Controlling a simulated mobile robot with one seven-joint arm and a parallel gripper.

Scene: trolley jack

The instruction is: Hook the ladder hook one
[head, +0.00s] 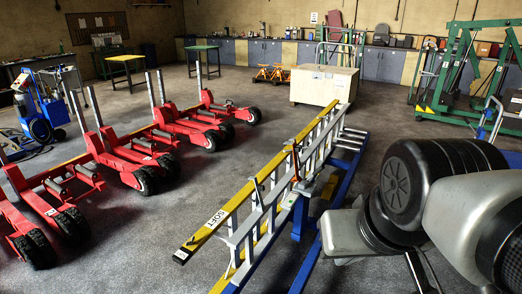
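A ladder (240,236) with yellow and pale grey rails lies lengthwise on a blue stand (344,188) in the middle right of the head view. Its near yellow end is marked "SOFT". A dark strap or hook-like piece (258,194) crosses the yellow rail, and an orange-and-dark one (296,163) sits farther along. I cannot tell which, if either, is ladder hook one, or whether either is fastened. My grey and black arm fills the lower right and hides part of the stand. I cannot make out my gripper's fingers.
Red wheeled jacks (130,160) line the left. A pale crate (324,84) stands behind the ladder, with orange jacks (271,74) beyond. A green frame (452,75) stands at the back right. Workbenches and cabinets line the back wall. Grey floor is clear between red jacks and ladder.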

